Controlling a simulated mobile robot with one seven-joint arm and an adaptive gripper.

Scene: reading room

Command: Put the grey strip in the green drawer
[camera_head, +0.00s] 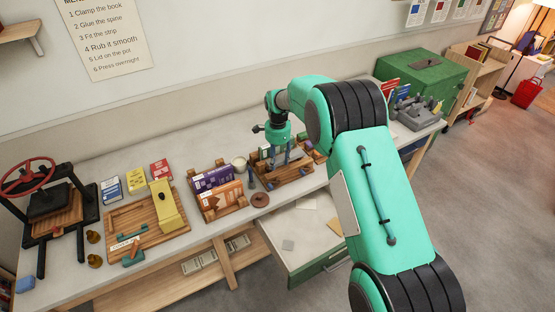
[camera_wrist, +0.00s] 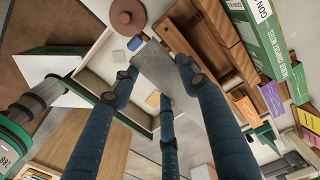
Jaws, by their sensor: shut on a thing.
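My gripper (camera_head: 281,158) hangs over the wooden rack at the middle of the bench. In the wrist view its blue fingers (camera_wrist: 152,75) are closed on the grey strip (camera_wrist: 152,66), which sticks out between them. In the head view the strip is small and partly hidden by the fingers. The green drawer (camera_head: 313,240) is pulled out below the bench front, to the lower right of my gripper, with its pale inside showing. A small grey piece and pale pieces lie in it. The drawer (camera_wrist: 96,77) also shows in the wrist view, left of the strip.
The wooden rack (camera_head: 272,184) with upright items stands under my gripper. A green chest (camera_head: 425,75) stands at the right.

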